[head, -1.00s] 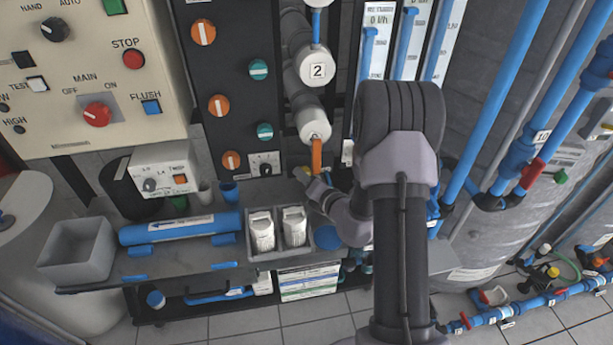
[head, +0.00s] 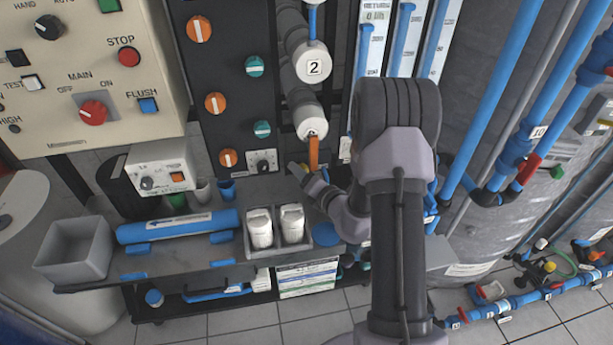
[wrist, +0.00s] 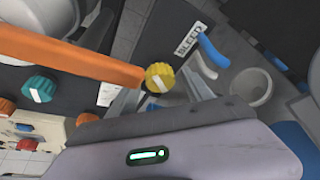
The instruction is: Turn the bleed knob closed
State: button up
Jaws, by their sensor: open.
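The bleed knob is the yellow knob (wrist: 158,76) with a white pointer mark, in the middle of the wrist view beside a white BLEED label (wrist: 189,39). My gripper (wrist: 163,95) is open, its grey fingers partly showing on either side of the knob. I cannot tell whether they touch it. In the head view my gripper (head: 298,171) is at the lower right of the dark panel, just below an orange lever, and the knob is mostly hidden there.
The orange lever (head: 314,152) hangs close above my gripper and crosses the wrist view (wrist: 70,58). A teal knob (wrist: 40,88) is to the left.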

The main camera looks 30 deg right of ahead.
jog(key=p+v, duration=0.8)
jog(key=v, duration=0.9)
jog(key=shift+s, duration=0.15)
jog(key=shift+d+r, duration=0.1)
